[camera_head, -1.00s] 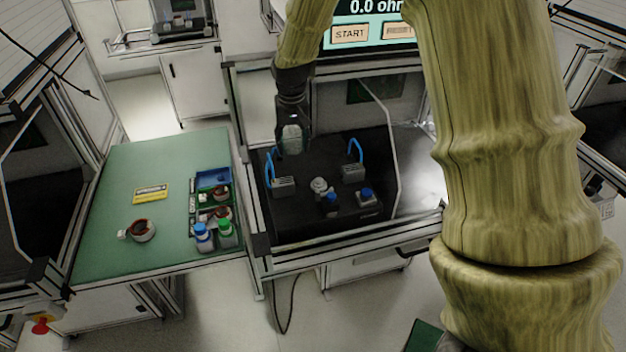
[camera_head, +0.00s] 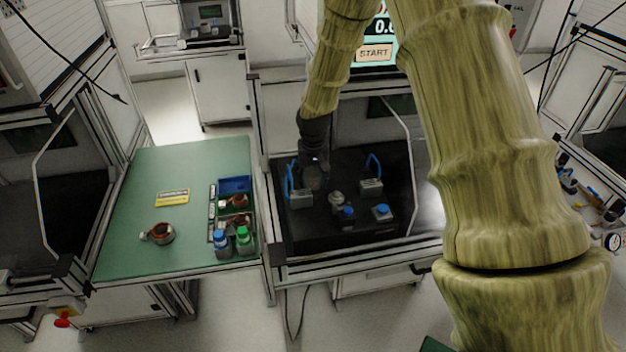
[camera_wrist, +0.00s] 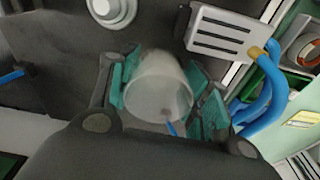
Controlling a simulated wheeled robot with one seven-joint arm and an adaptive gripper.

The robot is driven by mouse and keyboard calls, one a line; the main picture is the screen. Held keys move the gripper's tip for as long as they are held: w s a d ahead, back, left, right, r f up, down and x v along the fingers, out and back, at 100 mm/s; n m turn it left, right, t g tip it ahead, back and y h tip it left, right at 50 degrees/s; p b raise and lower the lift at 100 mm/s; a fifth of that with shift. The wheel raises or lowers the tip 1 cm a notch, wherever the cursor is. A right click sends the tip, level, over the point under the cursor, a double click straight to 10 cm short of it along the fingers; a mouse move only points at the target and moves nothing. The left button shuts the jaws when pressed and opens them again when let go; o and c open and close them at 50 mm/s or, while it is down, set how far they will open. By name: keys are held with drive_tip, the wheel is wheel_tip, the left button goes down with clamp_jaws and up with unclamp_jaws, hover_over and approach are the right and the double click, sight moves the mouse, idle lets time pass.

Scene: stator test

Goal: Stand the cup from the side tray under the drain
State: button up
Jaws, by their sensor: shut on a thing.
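My gripper (camera_head: 314,168) is over the dark test bench (camera_head: 330,235), and its fingers with teal pads are closed around a translucent whitish cup (camera_wrist: 158,85). The cup also shows faintly in the head view (camera_head: 313,181), just behind the left grey block. In the wrist view the cup's round mouth faces the camera. A silver round fitting (camera_head: 336,200) sits right of the cup in the head view; it also shows in the wrist view (camera_wrist: 112,8). I cannot tell whether this fitting is the drain, or whether the cup touches the bench.
Grey slotted blocks with blue hoses stand left (camera_head: 301,198) and right (camera_head: 371,187) of the fitting. Blue-topped parts (camera_head: 382,211) sit in front. On the green table (camera_head: 130,240), a sectioned tray (camera_head: 212,200) holds copper-wound parts; blue (camera_head: 221,243) and green (camera_head: 243,240) capped bottles stand there.

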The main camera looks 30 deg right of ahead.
drive_tip(key=shift+f, duration=0.7)
drive_tip(key=shift+f, duration=0.1)
drive_tip(key=o, duration=0.9)
